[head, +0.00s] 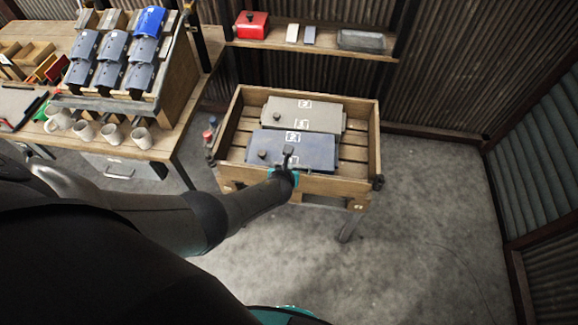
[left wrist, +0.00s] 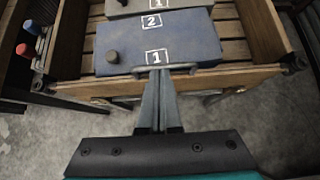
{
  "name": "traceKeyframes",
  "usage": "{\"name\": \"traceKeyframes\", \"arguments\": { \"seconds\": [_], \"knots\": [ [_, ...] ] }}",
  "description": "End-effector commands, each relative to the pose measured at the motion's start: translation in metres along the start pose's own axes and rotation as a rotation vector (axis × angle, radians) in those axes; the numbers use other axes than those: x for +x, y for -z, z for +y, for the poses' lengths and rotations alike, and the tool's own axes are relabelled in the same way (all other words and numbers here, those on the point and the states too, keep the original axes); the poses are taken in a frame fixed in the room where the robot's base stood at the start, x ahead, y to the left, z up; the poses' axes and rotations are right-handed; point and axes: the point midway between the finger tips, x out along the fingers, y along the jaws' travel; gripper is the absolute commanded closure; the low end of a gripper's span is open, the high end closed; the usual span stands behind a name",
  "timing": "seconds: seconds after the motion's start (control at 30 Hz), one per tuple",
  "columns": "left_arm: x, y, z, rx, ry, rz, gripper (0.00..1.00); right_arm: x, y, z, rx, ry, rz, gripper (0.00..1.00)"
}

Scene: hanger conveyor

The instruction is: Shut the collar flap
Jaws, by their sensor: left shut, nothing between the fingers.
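A wooden crate-like collar (head: 228,120) on a stand holds two flat cases. Its front board (head: 335,186), which I take to be the flap, runs along the near side; I cannot tell how far it is shut. My left gripper (head: 288,152) is shut and empty, above the front board at the near edge of the blue case (head: 310,146). In the left wrist view, the closed fingertips (left wrist: 161,72) overlap a grey bar handle (left wrist: 186,68) by the blue case; contact cannot be told. My right gripper is not seen.
A grey case (head: 325,115) lies behind the blue one. A workbench (head: 160,148) with mugs and a rack of blue-grey parts stands at left. A shelf (head: 330,50) with a red box (head: 252,24) is behind. Bare floor (head: 430,220) lies right.

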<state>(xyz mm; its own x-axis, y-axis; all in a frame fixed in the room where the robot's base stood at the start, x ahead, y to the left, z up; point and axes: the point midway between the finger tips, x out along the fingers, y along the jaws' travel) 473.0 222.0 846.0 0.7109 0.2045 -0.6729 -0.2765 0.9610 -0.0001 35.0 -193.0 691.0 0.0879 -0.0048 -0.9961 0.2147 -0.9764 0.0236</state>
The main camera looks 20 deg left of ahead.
Motion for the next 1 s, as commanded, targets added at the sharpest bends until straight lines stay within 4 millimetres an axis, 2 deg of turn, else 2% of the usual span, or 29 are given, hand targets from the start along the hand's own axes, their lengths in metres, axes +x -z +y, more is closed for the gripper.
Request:
{"name": "traceKeyframes", "arguments": {
  "seconds": [0.03, 0.1, 0.3, 0.5, 0.7, 0.87, 0.97, 1.0],
  "knots": [
    [-0.008, -0.007, 0.000, 0.000, 0.000, 0.002, 1.00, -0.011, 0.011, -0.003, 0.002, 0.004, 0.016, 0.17],
    [-0.014, -0.013, 0.000, 0.001, 0.000, 0.001, 1.00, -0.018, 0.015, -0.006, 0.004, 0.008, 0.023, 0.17],
    [-0.028, -0.028, 0.000, 0.001, -0.001, 0.001, 1.00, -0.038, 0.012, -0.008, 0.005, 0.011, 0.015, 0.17],
    [-0.037, -0.036, 0.000, 0.000, 0.000, 0.002, 1.00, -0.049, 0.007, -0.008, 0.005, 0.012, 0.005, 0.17],
    [-0.039, -0.038, 0.000, 0.001, 0.000, 0.002, 1.00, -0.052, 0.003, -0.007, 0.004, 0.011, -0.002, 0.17],
    [-0.038, -0.035, 0.000, -0.005, -0.001, 0.005, 1.00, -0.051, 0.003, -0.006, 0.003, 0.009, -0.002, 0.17],
    [-0.035, -0.015, 0.003, -0.066, -0.004, 0.031, 1.00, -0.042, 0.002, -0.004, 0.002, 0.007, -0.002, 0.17],
    [-0.032, 0.000, 0.005, -0.117, -0.008, 0.050, 1.00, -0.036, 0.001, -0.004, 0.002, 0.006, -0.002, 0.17]
  ]
}}
